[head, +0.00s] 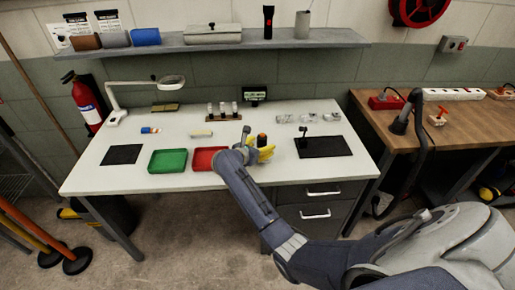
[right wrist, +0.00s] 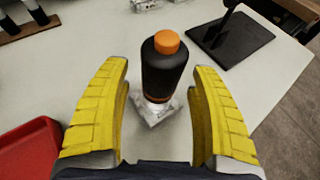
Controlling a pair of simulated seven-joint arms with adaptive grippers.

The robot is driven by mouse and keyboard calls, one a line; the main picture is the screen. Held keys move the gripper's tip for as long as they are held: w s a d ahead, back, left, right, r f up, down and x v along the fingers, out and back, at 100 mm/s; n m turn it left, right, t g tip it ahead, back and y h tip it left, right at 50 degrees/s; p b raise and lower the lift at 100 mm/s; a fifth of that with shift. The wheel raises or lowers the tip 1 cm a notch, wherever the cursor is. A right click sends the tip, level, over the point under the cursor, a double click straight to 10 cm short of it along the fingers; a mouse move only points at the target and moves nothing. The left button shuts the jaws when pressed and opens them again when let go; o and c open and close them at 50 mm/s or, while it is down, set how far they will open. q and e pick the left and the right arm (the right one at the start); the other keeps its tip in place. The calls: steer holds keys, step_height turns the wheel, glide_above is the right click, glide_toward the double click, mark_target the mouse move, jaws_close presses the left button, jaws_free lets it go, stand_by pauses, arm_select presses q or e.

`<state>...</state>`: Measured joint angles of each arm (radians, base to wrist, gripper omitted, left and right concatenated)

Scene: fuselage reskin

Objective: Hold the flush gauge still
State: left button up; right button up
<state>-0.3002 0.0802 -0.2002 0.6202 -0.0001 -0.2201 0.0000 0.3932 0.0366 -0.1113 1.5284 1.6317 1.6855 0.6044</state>
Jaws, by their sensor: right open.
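A black cylinder with an orange top (right wrist: 165,68) stands upright on a shiny, squarish metal-looking base (right wrist: 155,112) on the white table. It may be the flush gauge; I cannot tell for sure. In the head view the cylinder (head: 262,141) shows just behind my right gripper (head: 264,154). In the right wrist view my right gripper (right wrist: 160,70) is open, its yellow fingers on either side of the cylinder with a gap on both sides. My left gripper is not in view.
A red tray (head: 205,158) and a green tray (head: 168,161) are left of the gripper on the white table (head: 135,182). A black mat (head: 325,147) with a small black stand (head: 304,139) is to the right. A rack of small vials (head: 222,111) stands behind.

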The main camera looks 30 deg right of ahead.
steer(key=shift+w+d+f, duration=0.15)
steer(key=shift+d+f, duration=0.05)
steer(key=shift+d, duration=0.15)
steer(key=shift+c, duration=0.2)
jaws_close()
stand_by(0.6)
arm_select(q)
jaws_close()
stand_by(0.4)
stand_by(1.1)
